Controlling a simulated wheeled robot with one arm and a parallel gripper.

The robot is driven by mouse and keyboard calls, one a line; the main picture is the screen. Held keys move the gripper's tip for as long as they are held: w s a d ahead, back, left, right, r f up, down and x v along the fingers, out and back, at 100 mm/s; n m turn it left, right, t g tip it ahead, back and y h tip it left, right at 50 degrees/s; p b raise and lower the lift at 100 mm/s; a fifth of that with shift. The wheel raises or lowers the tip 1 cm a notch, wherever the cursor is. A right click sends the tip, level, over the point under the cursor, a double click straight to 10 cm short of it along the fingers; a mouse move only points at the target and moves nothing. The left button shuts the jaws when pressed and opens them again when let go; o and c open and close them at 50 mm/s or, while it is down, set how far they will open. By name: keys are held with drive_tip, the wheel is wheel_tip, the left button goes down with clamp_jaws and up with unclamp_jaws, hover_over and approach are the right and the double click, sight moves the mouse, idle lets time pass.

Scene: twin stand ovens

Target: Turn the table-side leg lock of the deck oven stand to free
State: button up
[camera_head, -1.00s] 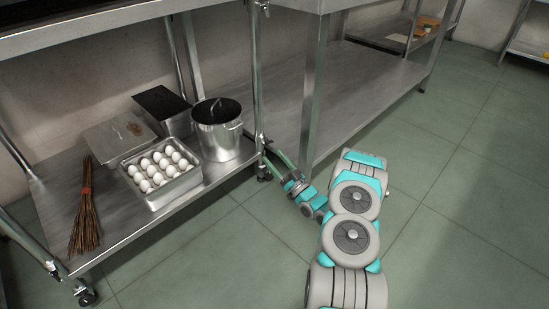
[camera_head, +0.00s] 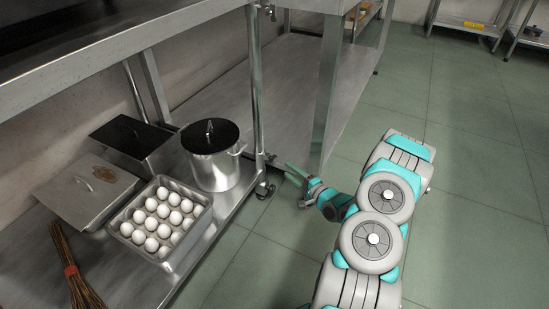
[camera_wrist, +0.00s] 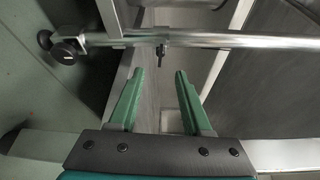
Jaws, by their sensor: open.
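The near right leg of the oven stand (camera_head: 256,95) is a bright metal tube with a caster (camera_head: 264,189) at its foot. In the wrist view the leg (camera_wrist: 235,40) runs across the top, with the caster (camera_wrist: 66,45) at the left. A small dark lever (camera_wrist: 162,54), apparently the leg lock, sticks out from it toward my gripper. My gripper (camera_wrist: 160,72) is open and empty, its green fingers either side of the lever's line. The lever seems just beyond the fingertips; contact cannot be told. In the head view my gripper (camera_head: 289,172) is low, right of the leg.
The stand's lower shelf holds a lidded pot (camera_head: 212,160), a tray of eggs (camera_head: 205,222), metal containers and a twig bundle (camera_head: 72,270). A steel table leg (camera_head: 326,90) stands close behind my gripper. Open tiled floor (camera_head: 465,150) lies to the right.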

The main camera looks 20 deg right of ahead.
sight(274, 159)
drive_tip(key=shift+x, duration=3.85)
drive_tip(key=shift+c, duration=0.4)
clamp_jaws()
